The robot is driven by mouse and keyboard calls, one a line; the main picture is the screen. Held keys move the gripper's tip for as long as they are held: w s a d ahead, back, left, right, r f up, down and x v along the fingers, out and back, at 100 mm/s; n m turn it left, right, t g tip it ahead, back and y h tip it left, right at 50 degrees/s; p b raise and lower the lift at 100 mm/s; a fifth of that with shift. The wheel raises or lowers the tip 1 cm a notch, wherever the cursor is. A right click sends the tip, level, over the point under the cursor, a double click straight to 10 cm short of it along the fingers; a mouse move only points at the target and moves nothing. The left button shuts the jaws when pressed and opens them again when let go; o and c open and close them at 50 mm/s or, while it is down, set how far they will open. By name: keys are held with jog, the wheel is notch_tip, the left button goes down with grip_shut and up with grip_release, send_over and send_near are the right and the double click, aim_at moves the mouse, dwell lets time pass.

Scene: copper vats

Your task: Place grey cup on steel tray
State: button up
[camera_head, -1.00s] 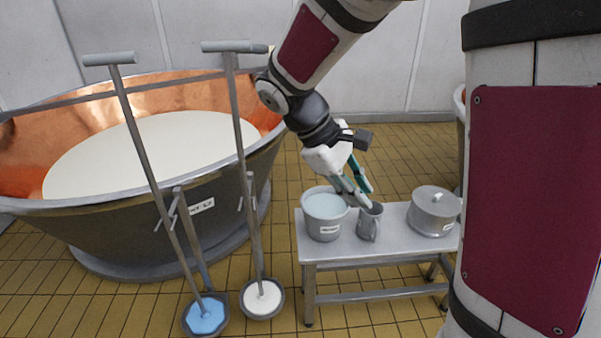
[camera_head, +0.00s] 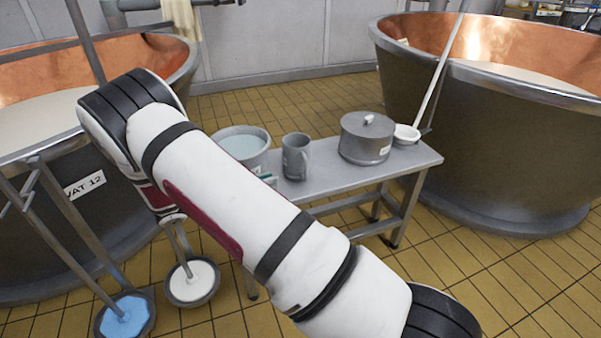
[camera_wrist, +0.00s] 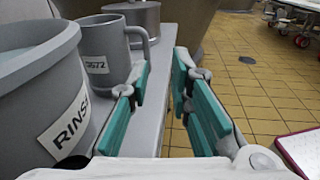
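The grey cup (camera_head: 296,157) stands upright on a metal bench (camera_head: 345,176), between a bucket and a lidded pot. In the wrist view the cup (camera_wrist: 106,48) shows a white label and its handle, ahead and left of my gripper (camera_wrist: 161,78). My gripper is open with teal finger pads, and nothing is between them. It is low beside the bench edge, apart from the cup as far as I can tell. In the head view my arm hides most of the gripper. I see no steel tray that I can identify.
A bucket labelled RINSE (camera_wrist: 35,90) is close on the gripper's left. A lidded pot (camera_head: 366,138) and a white ladle bowl (camera_head: 406,134) are farther right. Copper vats stand left (camera_head: 60,195) and right (camera_head: 490,130).

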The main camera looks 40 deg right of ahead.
aim_at(306, 177)
jog(key=f, duration=0.2)
jog(key=w+f+n+h+b, duration=0.1)
jog(key=shift+d+f+t, duration=0.15)
jog(key=shift+f+t, duration=0.25)
jog(key=shift+w+d, duration=0.1)
jog(key=shift+d, duration=0.15)
jog(key=d, duration=0.2)
jog(key=d+b, duration=0.1)
jog(key=d, duration=0.2)
jog(key=d+b, duration=0.1)
jog(key=d, duration=0.1)
jog(key=shift+s+d, duration=0.3)
jog(key=shift+s, duration=0.05)
jog(key=shift+d+b, duration=1.3)
jog(key=shift+d, duration=1.45)
jog(key=shift+c, duration=0.5)
jog(key=shift+d, duration=0.1)
grip_shut()
